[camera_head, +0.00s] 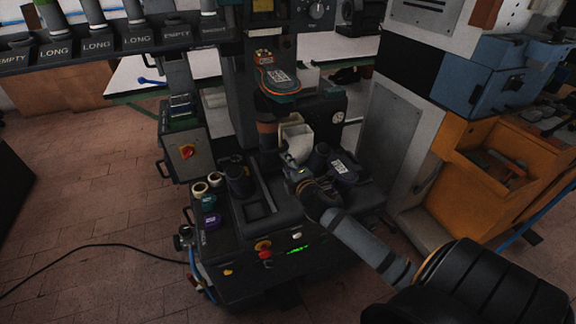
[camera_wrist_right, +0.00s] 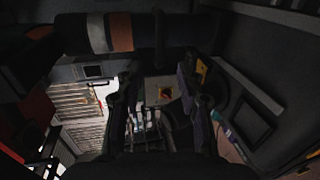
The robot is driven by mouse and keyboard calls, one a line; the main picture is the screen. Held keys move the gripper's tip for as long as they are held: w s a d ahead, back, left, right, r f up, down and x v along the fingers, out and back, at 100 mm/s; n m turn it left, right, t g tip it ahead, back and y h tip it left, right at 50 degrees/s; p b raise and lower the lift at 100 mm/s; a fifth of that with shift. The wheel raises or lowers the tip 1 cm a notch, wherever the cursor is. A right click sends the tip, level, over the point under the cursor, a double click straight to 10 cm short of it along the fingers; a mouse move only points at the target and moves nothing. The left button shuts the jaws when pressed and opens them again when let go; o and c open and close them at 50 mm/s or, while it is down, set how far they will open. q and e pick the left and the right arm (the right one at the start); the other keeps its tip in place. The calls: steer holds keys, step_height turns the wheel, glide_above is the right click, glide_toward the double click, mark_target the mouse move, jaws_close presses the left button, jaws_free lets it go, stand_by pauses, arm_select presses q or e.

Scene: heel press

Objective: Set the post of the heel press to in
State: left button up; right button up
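The heel press (camera_head: 285,235) is a dark machine in the middle of the head view. A dark post with a brown band (camera_head: 267,128) stands at its centre, below an orange-edged sole-shaped plate (camera_head: 280,78). A thick dark bar with orange and pale bands, likely this post, crosses the top of the right wrist view (camera_wrist_right: 120,33). My right gripper (camera_head: 292,168) is just right of the post, near a cream block (camera_head: 297,135). Its two fingers are apart in the wrist view (camera_wrist_right: 158,100), with a short dark bar just beyond them. I see no contact. My left gripper is out of view.
A control box with a red knob (camera_head: 187,152) is on the press's left. Small coloured pots (camera_head: 208,200) sit at its left front. An orange cabinet (camera_head: 490,185) stands right. A rack of labelled slots (camera_head: 120,42) hangs upper left. The brick floor at left is mostly open.

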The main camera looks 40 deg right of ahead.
stand_by(0.4)
steer(key=s+a+f+m+g+y, duration=0.1)
steer(key=s+a+f+m+g, duration=0.35)
steer(key=s, duration=0.45)
steer(key=s+a+f+m+g+y, duration=0.1)
steer(key=s+a+f+m+g, duration=0.3)
steer(key=s, duration=0.4)
steer(key=s+a+f+m+g+y, duration=0.1)
steer(key=s+a+f+m+g, duration=0.25)
steer(key=s+m, duration=0.4)
step_height(320, 180, down, 22)
steer(key=s+d+n+p, duration=0.1)
steer(key=s+d+p, duration=0.1)
steer(key=s+p, duration=0.1)
steer(key=s+d+f+g+p, duration=0.1)
steer(key=s+f+g+p, duration=0.1)
steer(key=s+f, duration=1.3)
steer(key=s, duration=0.4)
steer(key=shift+d, duration=0.35)
